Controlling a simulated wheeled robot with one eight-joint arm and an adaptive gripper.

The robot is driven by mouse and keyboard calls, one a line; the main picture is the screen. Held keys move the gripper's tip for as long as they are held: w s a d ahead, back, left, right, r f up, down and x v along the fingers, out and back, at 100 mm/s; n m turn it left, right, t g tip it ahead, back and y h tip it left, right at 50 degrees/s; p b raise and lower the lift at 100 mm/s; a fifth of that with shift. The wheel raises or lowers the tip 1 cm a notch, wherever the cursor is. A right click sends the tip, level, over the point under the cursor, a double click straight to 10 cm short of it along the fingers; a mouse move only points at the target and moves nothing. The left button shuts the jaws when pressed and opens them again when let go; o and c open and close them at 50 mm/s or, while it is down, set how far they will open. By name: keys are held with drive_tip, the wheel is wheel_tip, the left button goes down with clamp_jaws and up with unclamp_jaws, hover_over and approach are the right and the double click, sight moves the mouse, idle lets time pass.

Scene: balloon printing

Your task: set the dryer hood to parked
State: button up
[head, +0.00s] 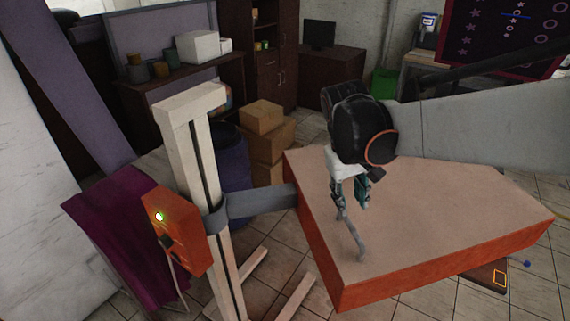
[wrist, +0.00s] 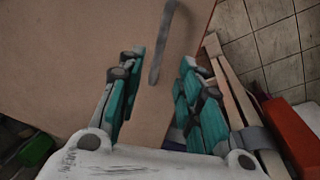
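The dryer hood (head: 440,215) is a large box with a beige top and orange sides. A grey bracket (head: 262,201) joins it to a pale upright post (head: 190,150). A bent grey handle (head: 354,240) stands on the hood's top near the left front; it also shows in the wrist view (wrist: 163,45). My gripper (head: 350,205) is over the hood at the upper end of this handle. In the wrist view its teal fingers (wrist: 162,66) are apart, with the handle showing in the gap just beyond the tips. I see no grip on it; exact depth is unclear.
An orange control box (head: 178,232) with a lit green light is on the post, beside purple cloth (head: 115,235). A blue barrel (head: 232,165) and cardboard boxes (head: 268,140) stand behind. Tiled floor shows at the front and right.

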sight(351, 226)
drive_tip(key=f, duration=0.3)
drive_tip(key=d+f+b, duration=0.1)
drive_tip(key=f, duration=0.5)
drive_tip(key=shift+w+d+b, duration=0.2)
drive_tip(key=shift+d+b, duration=0.1)
drive_tip(key=shift+d, duration=0.05)
clamp_jaws()
